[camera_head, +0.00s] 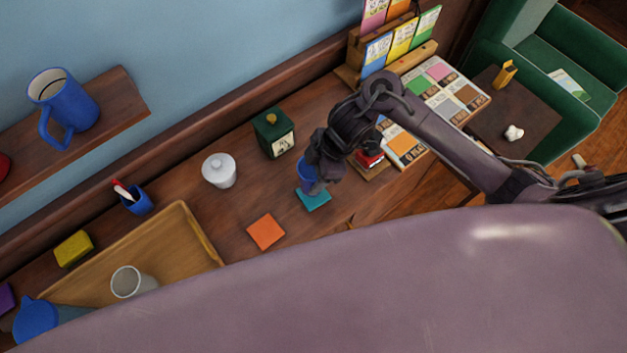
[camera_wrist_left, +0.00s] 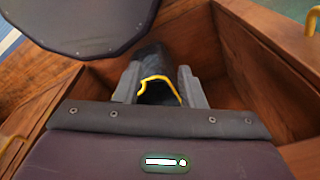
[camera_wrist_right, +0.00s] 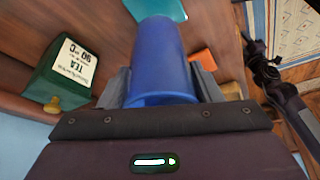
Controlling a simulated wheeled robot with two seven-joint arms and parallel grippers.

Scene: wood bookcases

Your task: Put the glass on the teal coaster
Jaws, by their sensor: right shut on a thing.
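The blue glass (camera_head: 306,176) is between the fingers of my right gripper (camera_head: 321,170); it also fills the middle of the right wrist view (camera_wrist_right: 161,65). The teal coaster (camera_head: 313,200) lies on the wooden counter, just below the glass in the head view. In the right wrist view the teal coaster (camera_wrist_right: 163,9) shows past the far end of the glass. I cannot tell whether the glass touches the counter or coaster. My left gripper (camera_wrist_left: 160,88) shows only in its wrist view, fingers apart, with a dark shape and yellow edge between or beyond them.
An orange coaster (camera_head: 266,232) lies left of the teal one. A wooden tray (camera_head: 197,238) with a grey cup (camera_head: 131,282) is at left. A card rack (camera_head: 424,52) stands at the back right.

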